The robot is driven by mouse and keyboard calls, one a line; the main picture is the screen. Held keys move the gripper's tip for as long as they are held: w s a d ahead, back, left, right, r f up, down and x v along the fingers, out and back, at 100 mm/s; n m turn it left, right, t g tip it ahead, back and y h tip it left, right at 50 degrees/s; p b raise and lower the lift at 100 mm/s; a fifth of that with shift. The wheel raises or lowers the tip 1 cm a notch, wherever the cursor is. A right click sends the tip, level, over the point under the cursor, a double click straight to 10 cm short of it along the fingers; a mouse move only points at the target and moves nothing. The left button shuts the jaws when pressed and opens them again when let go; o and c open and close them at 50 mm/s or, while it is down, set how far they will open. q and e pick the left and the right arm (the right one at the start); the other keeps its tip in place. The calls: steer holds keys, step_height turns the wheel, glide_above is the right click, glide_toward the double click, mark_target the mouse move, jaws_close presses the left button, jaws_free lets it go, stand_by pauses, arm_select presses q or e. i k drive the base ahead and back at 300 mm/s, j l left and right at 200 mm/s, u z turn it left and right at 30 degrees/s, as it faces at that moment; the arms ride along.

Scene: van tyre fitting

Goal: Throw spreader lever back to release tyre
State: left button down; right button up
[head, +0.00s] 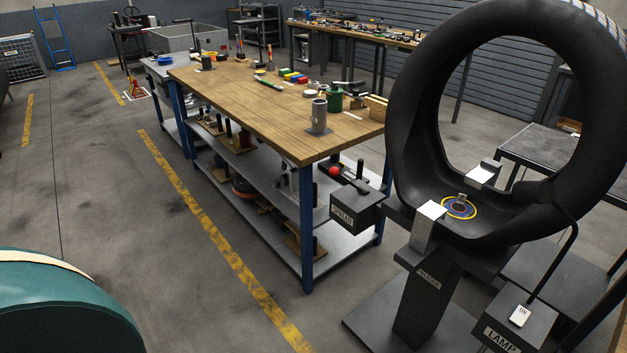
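A black tyre (408,100) stands upright on the dark tyre spreader (428,295) at the right. Two pale-topped spreader arms, one near (432,211) and one far (484,174), sit at the tyre's lower edges. A round patch with a yellow and blue ring (459,207) lies on the tyre's inner floor, with a small metal piece standing on it. The spreader lever, with a red knob (334,171), rises from the box labelled SPREAD (356,207) left of the tyre and leans left. Neither of my grippers is in view.
A wooden-topped workbench (240,88) with tools, a grey cup (319,116) and a green can (334,98) stands just behind and left of the lever. A lamp switch box (519,318) is at the lower right. Floor left of the yellow line (215,240) is mostly clear.

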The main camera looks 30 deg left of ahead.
mark_target(334, 171)
steer(key=j, duration=0.4)
steer(key=i, duration=1)
